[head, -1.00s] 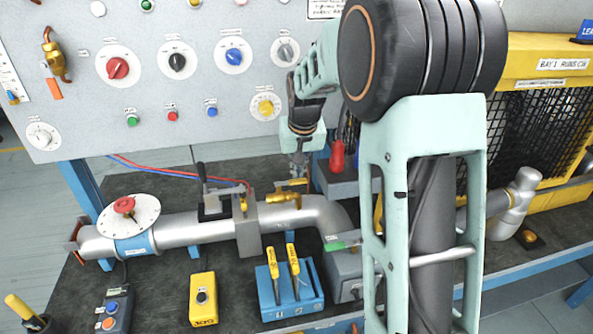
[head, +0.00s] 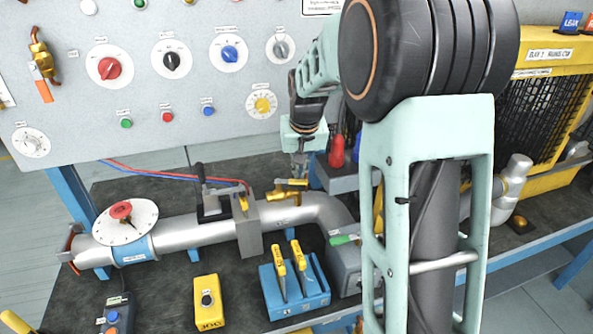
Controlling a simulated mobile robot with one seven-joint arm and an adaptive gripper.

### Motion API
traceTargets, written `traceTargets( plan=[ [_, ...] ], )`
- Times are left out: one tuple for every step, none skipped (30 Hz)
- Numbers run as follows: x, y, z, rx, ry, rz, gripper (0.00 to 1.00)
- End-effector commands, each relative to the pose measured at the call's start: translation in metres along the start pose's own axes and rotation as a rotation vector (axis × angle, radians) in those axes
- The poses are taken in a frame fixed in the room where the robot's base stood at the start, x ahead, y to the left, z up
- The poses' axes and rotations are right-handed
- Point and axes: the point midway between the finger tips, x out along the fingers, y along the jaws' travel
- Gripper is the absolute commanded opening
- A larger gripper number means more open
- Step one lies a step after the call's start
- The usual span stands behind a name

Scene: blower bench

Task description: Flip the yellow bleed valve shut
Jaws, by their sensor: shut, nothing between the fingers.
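A small brass-yellow valve (head: 281,195) sits on top of the grey pipe (head: 190,231), just right of an upright grey flange plate. It looks like the bleed valve. A short yellow bar at its top lies roughly level, pointing right. My gripper (head: 299,174) points down from above, shut and empty, with its fingertips right at the bar's upper side. I cannot tell whether they touch it. The fingertips are small here, and the valve's far side is hidden.
A black-handled lever (head: 213,196) and a yellow piece (head: 243,203) stand left of the valve. A blue block (head: 296,291) with two yellow levers and a yellow button box (head: 208,302) are in front.

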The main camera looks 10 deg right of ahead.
Motion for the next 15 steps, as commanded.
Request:
traceTargets(
  plan=[
    [0.001,0.001,0.003,-0.002,-0.004,-0.001,0.0],
    [0.001,0.001,0.004,-0.003,-0.004,-0.001,0.0],
    [0.001,0.002,0.005,-0.005,-0.004,-0.001,0.0],
    [0.0,0.001,0.006,0.005,-0.005,0.003,0.0],
    [0.0,0.0,0.007,0.029,-0.005,0.012,0.0],
    [-0.001,0.001,0.009,0.064,-0.004,0.025,0.0],
    [-0.001,0.0,0.01,0.091,-0.004,0.034,0.0],
    [-0.002,0.0,0.011,0.118,-0.004,0.044,0.0],
    [-0.002,0.002,0.012,0.125,-0.004,0.045,0.0],
    [-0.003,0.002,0.013,0.124,-0.004,0.045,0.0],
    [-0.003,0.002,0.015,0.123,-0.004,0.044,0.0],
    [-0.003,0.001,0.016,0.123,-0.004,0.044,0.0],
    [-0.003,-0.001,0.017,0.141,-0.005,0.051,0.0],
    [-0.004,-0.002,0.018,0.169,-0.005,0.061,0.0],
    [-0.004,-0.002,0.02,0.206,-0.004,0.075,0.0]
  ],
)
